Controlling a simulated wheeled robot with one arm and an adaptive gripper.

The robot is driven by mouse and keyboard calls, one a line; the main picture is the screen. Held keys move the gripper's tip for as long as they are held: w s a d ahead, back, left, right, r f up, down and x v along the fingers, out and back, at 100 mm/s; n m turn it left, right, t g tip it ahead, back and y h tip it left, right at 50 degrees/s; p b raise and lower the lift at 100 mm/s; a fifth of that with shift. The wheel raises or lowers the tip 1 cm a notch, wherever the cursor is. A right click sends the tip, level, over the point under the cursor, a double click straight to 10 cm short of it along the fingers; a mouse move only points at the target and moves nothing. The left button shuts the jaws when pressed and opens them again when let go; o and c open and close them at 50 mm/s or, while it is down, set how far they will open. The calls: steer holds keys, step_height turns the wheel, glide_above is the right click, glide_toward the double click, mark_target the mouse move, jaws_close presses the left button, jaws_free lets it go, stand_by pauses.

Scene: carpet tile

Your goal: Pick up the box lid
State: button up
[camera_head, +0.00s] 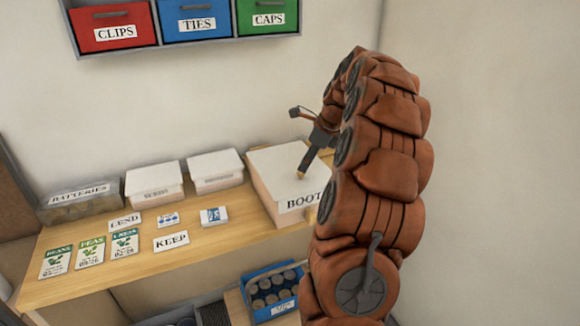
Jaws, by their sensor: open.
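A large white box marked "BOOT…" (296,203) stands at the right of the wooden shelf; my arm hides the end of its label. Its pale flat lid (275,162) is on top. My gripper (299,142) is open and empty at this lid. One finger points down with its tan tip over the lid; the other sticks out to the upper left. I cannot tell whether the tip touches the lid. Two smaller boxes with white lids, a left one (154,176) and a middle one (216,167), stand to the left.
A clear box marked "BATTERIES" (80,203) stands at the far left of the shelf (190,262). Seed packets (90,251) and cards (171,240) lie in front. Coloured drawers (196,25) hang above. A blue crate (273,291) sits below. A wall closes the right side.

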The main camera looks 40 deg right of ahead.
steer(key=shift+p+x, duration=1.05)
steer(key=shift+x, duration=1.3)
steer(key=shift+c, duration=0.2)
steer(key=shift+s, duration=0.1)
jaws_close()
